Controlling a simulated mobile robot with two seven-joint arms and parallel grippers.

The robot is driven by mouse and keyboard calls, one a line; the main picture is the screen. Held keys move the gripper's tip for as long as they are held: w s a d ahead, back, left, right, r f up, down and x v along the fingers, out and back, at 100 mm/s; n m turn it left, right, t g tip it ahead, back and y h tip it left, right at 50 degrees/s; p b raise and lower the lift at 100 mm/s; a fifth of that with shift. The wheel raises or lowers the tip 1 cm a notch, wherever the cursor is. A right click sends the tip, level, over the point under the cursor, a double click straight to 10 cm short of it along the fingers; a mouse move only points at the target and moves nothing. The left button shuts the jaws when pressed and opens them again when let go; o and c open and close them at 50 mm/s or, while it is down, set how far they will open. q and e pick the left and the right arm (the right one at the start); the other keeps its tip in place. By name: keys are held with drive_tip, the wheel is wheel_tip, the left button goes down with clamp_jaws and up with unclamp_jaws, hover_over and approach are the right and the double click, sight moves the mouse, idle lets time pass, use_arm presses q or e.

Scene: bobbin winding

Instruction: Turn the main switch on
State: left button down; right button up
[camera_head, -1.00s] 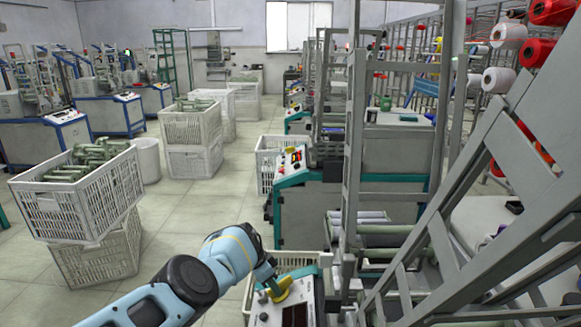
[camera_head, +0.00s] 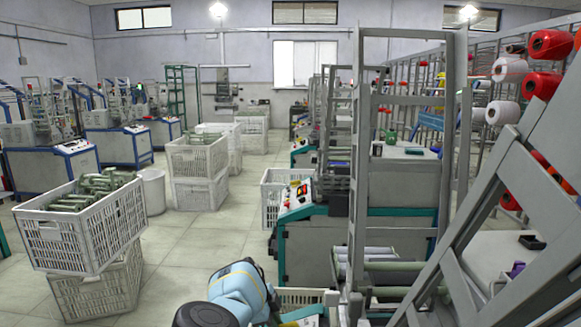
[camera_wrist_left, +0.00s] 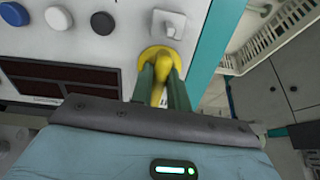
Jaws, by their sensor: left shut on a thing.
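The main switch (camera_wrist_left: 153,56) is a yellow rotary knob on a round yellow base, set on the pale control panel (camera_wrist_left: 105,40) in the left wrist view. My left gripper (camera_wrist_left: 162,72) is shut on its handle, with one green finger on each side. In the head view my left arm (camera_head: 238,288) comes in at the bottom, and the switch is out of sight there. My right gripper is in neither view.
The panel also has blue, white and black buttons (camera_wrist_left: 58,18), a dark display (camera_wrist_left: 60,79) and a small metal plate (camera_wrist_left: 169,23). A white crate (camera_wrist_left: 285,25) stands beyond the teal panel edge. Machine frames (camera_head: 355,150) rise close on the right.

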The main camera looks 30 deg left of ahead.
use_arm(q)
drive_tip(key=m, duration=0.1)
drive_tip(key=d+m, duration=0.1)
drive_tip(key=m, duration=0.1)
drive_tip(key=f+m, duration=0.1)
drive_tip(key=m, duration=0.1)
drive_tip(key=shift+s+d, duration=0.2)
drive_tip(key=shift+s, duration=0.05)
drive_tip(key=shift+m, duration=0.3)
drive_tip(key=c, duration=1.4)
unclamp_jaws()
drive_tip(key=shift+r, duration=0.15)
drive_tip(key=shift+o, duration=0.2)
drive_tip(key=shift+a+r, duration=0.1)
drive_tip(key=shift+a, duration=0.05)
